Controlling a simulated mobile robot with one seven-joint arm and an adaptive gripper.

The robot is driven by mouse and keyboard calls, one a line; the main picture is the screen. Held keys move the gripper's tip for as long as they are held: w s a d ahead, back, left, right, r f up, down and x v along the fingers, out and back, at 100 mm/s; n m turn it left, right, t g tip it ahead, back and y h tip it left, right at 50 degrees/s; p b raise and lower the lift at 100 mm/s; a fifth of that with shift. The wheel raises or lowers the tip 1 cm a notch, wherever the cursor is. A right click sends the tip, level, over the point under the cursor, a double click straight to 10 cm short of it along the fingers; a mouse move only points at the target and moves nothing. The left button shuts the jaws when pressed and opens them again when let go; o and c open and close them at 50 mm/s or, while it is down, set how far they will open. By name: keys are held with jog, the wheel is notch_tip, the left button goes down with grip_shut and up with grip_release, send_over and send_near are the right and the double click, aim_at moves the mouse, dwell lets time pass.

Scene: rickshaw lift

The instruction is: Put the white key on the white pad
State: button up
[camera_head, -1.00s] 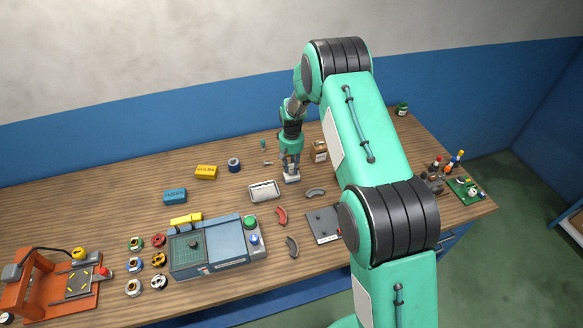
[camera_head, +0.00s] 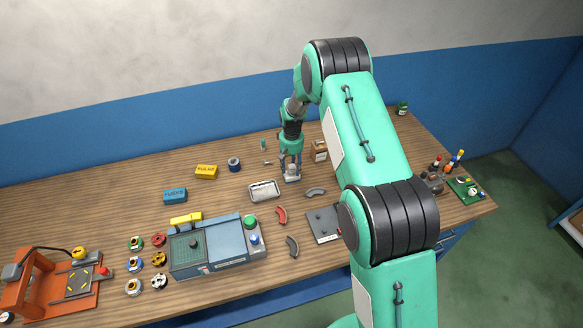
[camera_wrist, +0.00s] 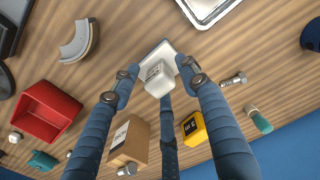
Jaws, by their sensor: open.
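The white key (camera_wrist: 157,76) is a small white block with dark marking on its side. It stands over the white pad (camera_wrist: 156,52) in the wrist view and overlaps the pad's near edge there. I cannot tell for sure whether it rests fully on the pad. In the head view the key (camera_head: 292,170) appears small, above the pad (camera_head: 292,179). My gripper (camera_wrist: 158,74) is open, its blue fingers spread around the key with gaps at the sides. In the head view my gripper (camera_head: 291,164) points down at the pad.
A metal tray (camera_head: 264,190) lies left of the pad and a grey curved piece (camera_head: 315,193) to the right. A cardboard box (camera_head: 319,151) stands close behind on the right. A bolt (camera_wrist: 233,79) and a yellow block (camera_wrist: 193,128) lie nearby.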

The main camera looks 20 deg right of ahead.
notch_tip(320, 180, up, 12)
dwell(0.6)
jog(key=shift+r, duration=0.1)
dwell(0.4)
notch_tip(320, 180, up, 15)
jog(key=t, duration=0.1)
send_over(291, 166)
jog(key=s+a, duration=0.1)
jog(key=s, duration=0.5)
jog(key=s+a+r+t, duration=0.2)
jog(key=s+r, duration=1.1)
jog(key=r, duration=0.2)
jog(key=s+a+r+t, duration=0.1)
jog(key=s+r, duration=0.2)
jog(key=s, duration=1.2)
jog(key=s+a+r+t, duration=0.1)
jog(key=s+r, duration=0.2)
jog(key=s, duration=1.2)
jog(key=shift+s+a+t, duration=0.3)
jog(key=shift+s, duration=0.1)
